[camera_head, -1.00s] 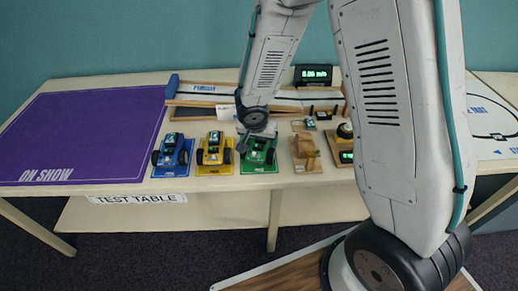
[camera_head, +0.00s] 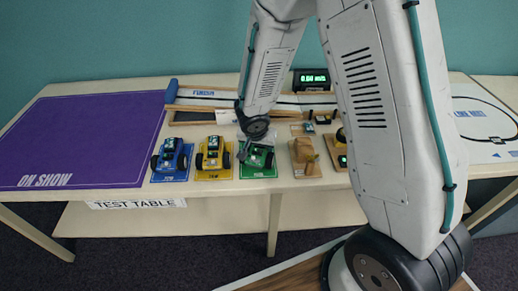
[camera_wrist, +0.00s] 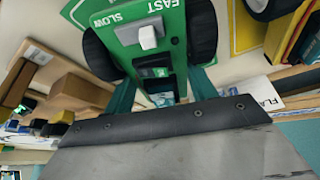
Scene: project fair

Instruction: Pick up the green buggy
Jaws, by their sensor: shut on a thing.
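The green buggy (camera_head: 259,157) is at the front of the test table, over a green mat (camera_head: 252,174), between the yellow buggy and a brown wooden model. In the wrist view the buggy (camera_wrist: 126,38) fills the top middle, with dark wheels on both sides, a white switch marked FAST and SLOW, and a dark part below it. My gripper (camera_wrist: 162,90) has its teal fingers shut on the buggy's body. In the head view my wrist partly hides the gripper and the buggy's left side. I cannot tell whether its wheels are clear of the mat.
The yellow buggy (camera_head: 213,158) and blue buggy (camera_head: 171,160) stand close by on the left. The wooden model (camera_head: 304,157) is close on the right. A track (camera_head: 200,95) and a lit display (camera_head: 311,79) are behind. The purple ON SHOW mat (camera_head: 85,135) is empty.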

